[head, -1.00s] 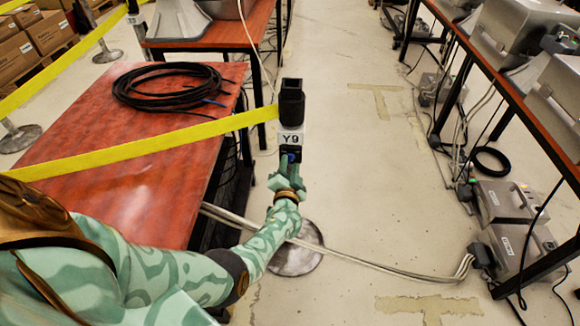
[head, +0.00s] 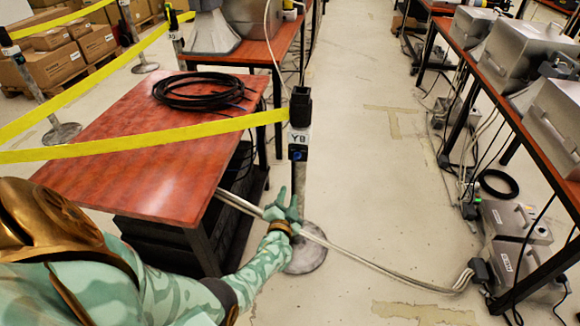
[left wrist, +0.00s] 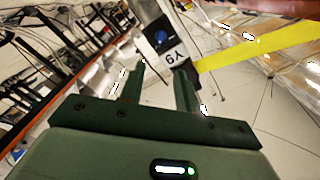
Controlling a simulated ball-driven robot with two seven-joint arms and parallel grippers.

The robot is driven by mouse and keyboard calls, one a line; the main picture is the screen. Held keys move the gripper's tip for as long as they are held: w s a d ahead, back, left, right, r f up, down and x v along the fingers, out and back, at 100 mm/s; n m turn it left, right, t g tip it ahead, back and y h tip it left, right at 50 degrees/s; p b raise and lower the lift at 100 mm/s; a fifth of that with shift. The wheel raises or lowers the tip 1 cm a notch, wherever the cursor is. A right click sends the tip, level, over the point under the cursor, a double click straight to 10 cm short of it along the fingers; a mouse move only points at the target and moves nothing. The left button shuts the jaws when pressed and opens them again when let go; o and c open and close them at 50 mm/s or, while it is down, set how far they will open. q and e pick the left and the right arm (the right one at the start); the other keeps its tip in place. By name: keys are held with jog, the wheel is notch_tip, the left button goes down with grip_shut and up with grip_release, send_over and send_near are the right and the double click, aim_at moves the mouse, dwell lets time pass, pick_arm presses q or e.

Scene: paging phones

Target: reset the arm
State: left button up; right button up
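My left gripper (head: 286,197) is in front of the barrier post, below its head. In the left wrist view, its two fingers (left wrist: 158,68) stand apart with nothing between them. The black post head (head: 300,108) carries a white label reading Y9 and a blue round button (head: 298,155). The label (left wrist: 174,57) and blue button (left wrist: 160,38) also show beyond the fingertips in the left wrist view, apart from them. My right arm and gripper are not in view.
A yellow barrier belt (head: 200,133) runs left from the post across a red-brown table (head: 130,165) with a coiled black cable (head: 200,88). Pale cables (head: 380,268) cross the floor. A right-hand bench holds grey machines (head: 490,45).

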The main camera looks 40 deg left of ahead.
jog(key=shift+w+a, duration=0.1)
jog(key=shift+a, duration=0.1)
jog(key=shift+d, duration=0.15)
